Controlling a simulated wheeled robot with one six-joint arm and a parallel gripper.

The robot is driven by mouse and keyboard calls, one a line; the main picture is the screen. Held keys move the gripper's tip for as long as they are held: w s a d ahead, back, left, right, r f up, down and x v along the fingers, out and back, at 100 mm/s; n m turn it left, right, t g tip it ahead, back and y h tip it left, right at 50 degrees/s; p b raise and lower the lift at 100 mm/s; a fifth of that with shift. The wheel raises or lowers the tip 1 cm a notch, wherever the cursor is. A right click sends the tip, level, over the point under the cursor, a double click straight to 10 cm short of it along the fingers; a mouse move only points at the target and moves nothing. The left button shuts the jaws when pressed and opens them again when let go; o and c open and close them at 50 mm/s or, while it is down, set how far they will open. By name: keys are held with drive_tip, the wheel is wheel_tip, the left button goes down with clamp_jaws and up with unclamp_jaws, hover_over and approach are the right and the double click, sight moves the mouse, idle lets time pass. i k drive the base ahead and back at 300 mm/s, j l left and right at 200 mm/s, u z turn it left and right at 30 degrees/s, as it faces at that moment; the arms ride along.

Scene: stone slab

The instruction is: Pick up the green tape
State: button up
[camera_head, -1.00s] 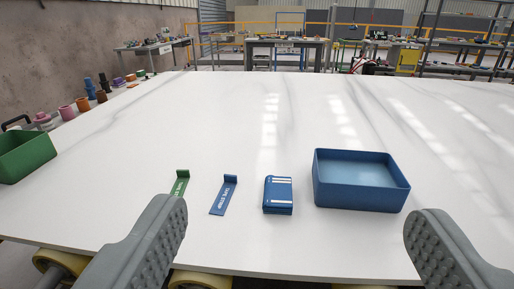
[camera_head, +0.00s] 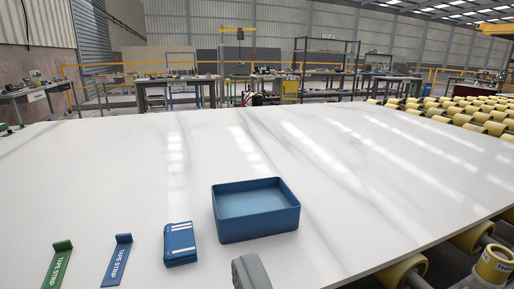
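The green tape (camera_head: 57,266) is a flat green strip with white "TAPE STRIP" lettering and a raised tab at its far end. It lies on the white stone slab at the bottom left, its near end cut off by the picture edge. Only one grey ridged finger of my gripper (camera_head: 251,273) shows, at the bottom middle, well to the right of the green tape and apart from it. The other finger is out of view, so the opening cannot be judged.
A similar blue strip (camera_head: 116,262) lies just right of the green tape. A blue striped pack (camera_head: 180,245) and an open, empty blue bin (camera_head: 229,228) stand further right. The slab (camera_head: 330,170) is clear behind them. Yellow rollers (camera_head: 400,272) line its right edge.

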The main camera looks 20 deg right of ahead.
sight(54, 277)
drive_tip(key=i+j, duration=0.15)
drive_tip(key=j, duration=0.15)
drive_tip(key=i+j, duration=0.1)
drive_tip(key=j, duration=0.25)
drive_tip(key=i+j, duration=0.15)
drive_tip(key=j, duration=0.15)
drive_tip(key=i+j, duration=0.15)
drive_tip(key=j, duration=0.15)
